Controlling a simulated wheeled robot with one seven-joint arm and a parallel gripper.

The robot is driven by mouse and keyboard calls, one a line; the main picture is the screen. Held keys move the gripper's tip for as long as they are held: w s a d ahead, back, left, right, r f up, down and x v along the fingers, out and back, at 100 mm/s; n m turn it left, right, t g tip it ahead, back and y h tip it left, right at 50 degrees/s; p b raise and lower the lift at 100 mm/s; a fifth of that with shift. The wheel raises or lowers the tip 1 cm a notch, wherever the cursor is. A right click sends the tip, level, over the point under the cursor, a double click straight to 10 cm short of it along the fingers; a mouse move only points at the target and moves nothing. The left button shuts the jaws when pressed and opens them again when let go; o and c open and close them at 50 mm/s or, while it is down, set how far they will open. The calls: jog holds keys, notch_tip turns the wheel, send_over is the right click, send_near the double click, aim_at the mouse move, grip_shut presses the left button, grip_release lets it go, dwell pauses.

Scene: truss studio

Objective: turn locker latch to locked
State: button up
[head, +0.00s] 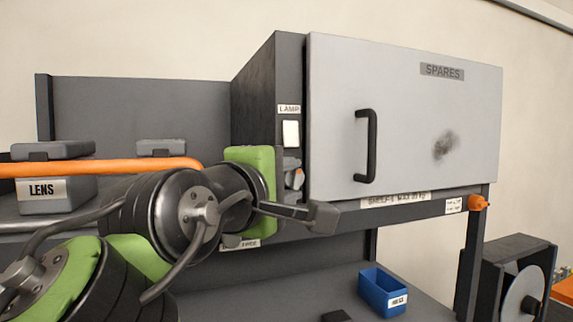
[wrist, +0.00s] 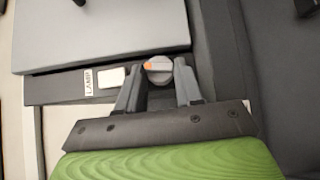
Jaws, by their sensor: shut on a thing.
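The locker (head: 400,120) is a dark cabinet with a closed pale grey door, a black bar handle and a SPARES label. Its latch is a small round grey knob (wrist: 159,74) with an orange mark, on the narrow dark frame beside the door. In the wrist view the orange mark points to the left. The knob (head: 298,179) also shows in the head view, partly covered by a finger. My gripper (wrist: 160,79) is shut on the knob, with one grey finger on each side. No locked or unlocked marking is readable.
A white plate (head: 291,134) under a LAMP label sits close above the knob. A blue bin (head: 382,292) stands on the lower surface.

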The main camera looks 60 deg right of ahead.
jog(key=r+m+y+p, duration=0.1)
jog(key=p, duration=0.2)
jog(key=shift+y, duration=0.3)
jog(key=shift+f+m+t+y+p, duration=0.1)
jog(key=shift+m+t+y+p, duration=0.2)
jog(key=shift+m+y+p, duration=0.3)
jog(key=o, duration=1)
jog(key=v, duration=1.5)
jog(key=shift+a, duration=0.4)
